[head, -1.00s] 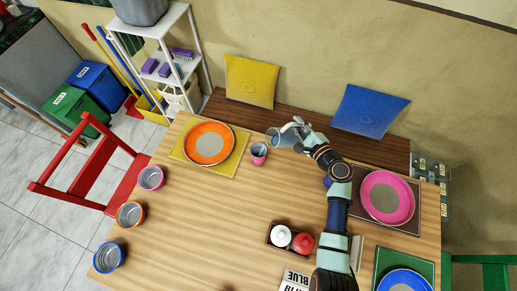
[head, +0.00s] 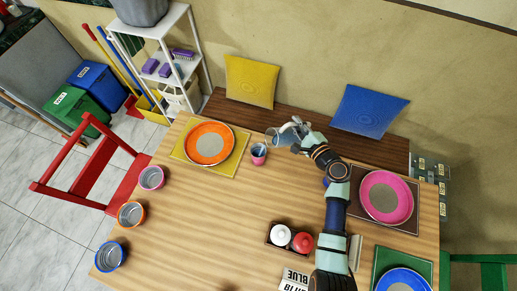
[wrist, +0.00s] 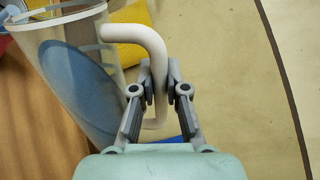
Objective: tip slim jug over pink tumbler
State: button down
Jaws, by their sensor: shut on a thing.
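The slim jug (head: 280,137) is a clear, grey-tinted vessel with a pale handle. It is tilted, with its mouth toward the left, above and just right of the pink tumbler (head: 258,156). The tumbler stands upright on the table near its back edge. My gripper (head: 298,130) is shut on the jug's handle. In the wrist view my gripper (wrist: 160,88) has both fingers on the curved handle, and the jug (wrist: 75,75) fills the left side, with bluish liquid inside. Whether liquid is running into the tumbler is too small to tell.
An orange plate (head: 210,144) on a yellow mat lies left of the tumbler. A pink plate (head: 386,197) lies right of my arm. Several tins line the left table edge. A caddy with a white and a red pot (head: 302,242) stands in front. The table's middle is clear.

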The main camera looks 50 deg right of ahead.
jog(key=shift+a+r, duration=0.1)
jog(key=shift+r, duration=0.2)
dwell(0.7)
